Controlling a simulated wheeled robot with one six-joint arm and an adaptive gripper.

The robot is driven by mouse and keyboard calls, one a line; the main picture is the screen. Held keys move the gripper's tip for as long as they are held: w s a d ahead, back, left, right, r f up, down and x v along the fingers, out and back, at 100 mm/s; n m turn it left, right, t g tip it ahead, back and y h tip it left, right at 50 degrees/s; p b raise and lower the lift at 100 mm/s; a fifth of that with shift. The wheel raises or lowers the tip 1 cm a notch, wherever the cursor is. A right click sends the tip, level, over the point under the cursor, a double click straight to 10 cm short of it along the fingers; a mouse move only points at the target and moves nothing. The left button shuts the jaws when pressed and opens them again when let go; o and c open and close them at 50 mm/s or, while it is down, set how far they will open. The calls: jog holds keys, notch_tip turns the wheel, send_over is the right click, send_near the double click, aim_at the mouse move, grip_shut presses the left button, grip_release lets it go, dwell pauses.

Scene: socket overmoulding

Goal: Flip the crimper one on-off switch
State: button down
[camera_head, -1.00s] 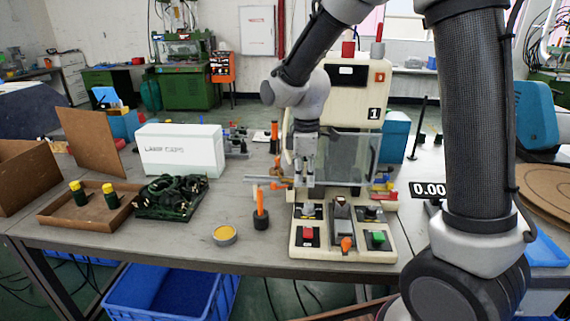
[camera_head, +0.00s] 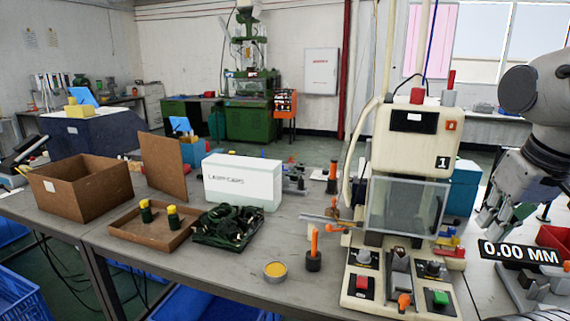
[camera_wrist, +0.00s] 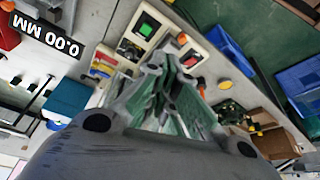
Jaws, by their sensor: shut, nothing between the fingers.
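Crimper one (camera_head: 408,150) is the cream machine marked 1, with a clear guard, standing at the right of the bench in the head view. Its front panel carries a red switch (camera_head: 362,286) at left, a green switch (camera_head: 439,298) at right, an orange-tipped lever (camera_head: 404,301) between them, and dark knobs behind. The pictures do not show which way either switch is set. My gripper (camera_head: 489,222) is shut and empty, to the right of the crimper and apart from it. In the wrist view the green switch (camera_wrist: 146,29) shows beyond the fingers (camera_wrist: 161,70).
An orange-handled tool in a black holder (camera_head: 313,250) and a yellow-topped tin (camera_head: 274,269) stand left of the panel. A white box (camera_head: 243,181), dark green coils (camera_head: 228,226) and a brown tray (camera_head: 126,232) lie farther left. The bench front near the tin is clear.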

jog(key=n+g, duration=0.6)
jog(key=n, duration=0.2)
send_over(362, 282)
jog(key=d, duration=0.2)
notch_tip(362, 282, down, 13)
jog(key=w+a+f+n, duration=0.1)
jog(key=w+a+n, duration=0.2)
jog(key=n, duration=0.3)
jog(key=shift+y, duration=0.3)
jog(key=x, duration=1.3)
jog(key=shift+w+f, duration=0.1)
